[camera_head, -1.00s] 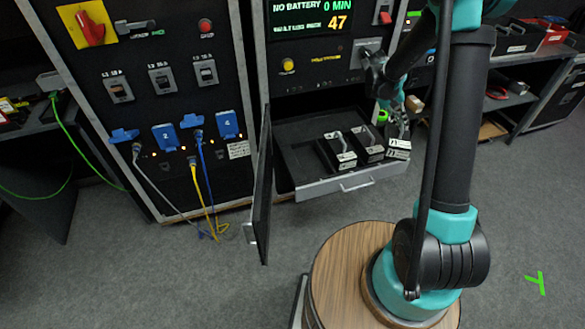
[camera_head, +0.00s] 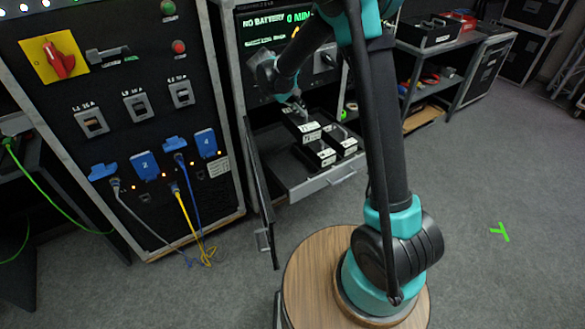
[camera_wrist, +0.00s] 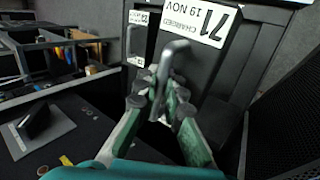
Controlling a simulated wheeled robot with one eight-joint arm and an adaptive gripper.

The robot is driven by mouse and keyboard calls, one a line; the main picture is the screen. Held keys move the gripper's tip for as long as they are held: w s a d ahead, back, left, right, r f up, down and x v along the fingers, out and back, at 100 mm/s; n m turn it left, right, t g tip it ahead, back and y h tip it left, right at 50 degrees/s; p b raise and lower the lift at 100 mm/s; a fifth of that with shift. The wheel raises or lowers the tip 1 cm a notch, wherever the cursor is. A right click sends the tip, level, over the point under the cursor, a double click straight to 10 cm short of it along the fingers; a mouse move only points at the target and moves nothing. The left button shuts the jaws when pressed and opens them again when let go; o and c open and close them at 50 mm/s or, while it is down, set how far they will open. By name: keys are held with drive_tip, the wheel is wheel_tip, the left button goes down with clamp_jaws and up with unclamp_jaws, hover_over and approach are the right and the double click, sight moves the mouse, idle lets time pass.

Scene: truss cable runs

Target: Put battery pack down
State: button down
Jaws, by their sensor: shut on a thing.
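My gripper (camera_head: 294,101) is shut on the handle of a black battery pack (camera_head: 301,127). In the wrist view my gripper (camera_wrist: 165,99) closes around the grey handle, and the pack's label (camera_wrist: 190,20) reads 71, 19 NOV, CHARGED upside down. The held pack is at the left of the open drawer (camera_head: 318,184), beside and behind two other packs, a nearer one (camera_head: 320,153) and a right one (camera_head: 343,140). It looks raised above them; whether its underside touches anything is hidden.
An open black door (camera_head: 262,195) stands at the drawer's left. The rack display (camera_head: 275,30) above reads NO BATTERY, 0 MIN. Blue plugs and cables (camera_head: 180,195) hang on the left rack. The drawer's right-hand floor is partly clear.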

drive_tip(key=shift+a+r+n+t, duration=0.15)
drive_tip(key=shift+a+r+n, duration=0.05)
drive_tip(key=shift+a, duration=0.45)
drive_tip(key=shift+a+r+n+t, duration=0.15)
drive_tip(key=shift+a+r+n, duration=0.05)
drive_tip(key=shift+a, duration=0.4)
drive_tip(key=shift+a+f, duration=0.2)
wheel_tip(320, 180, down, 19)
drive_tip(key=shift+f, duration=0.2)
drive_tip(key=c, duration=2.1)
unclamp_jaws()
drive_tip(key=shift+f, duration=0.15)
drive_tip(key=o, duration=0.5)
drive_tip(key=shift+c, duration=0.2)
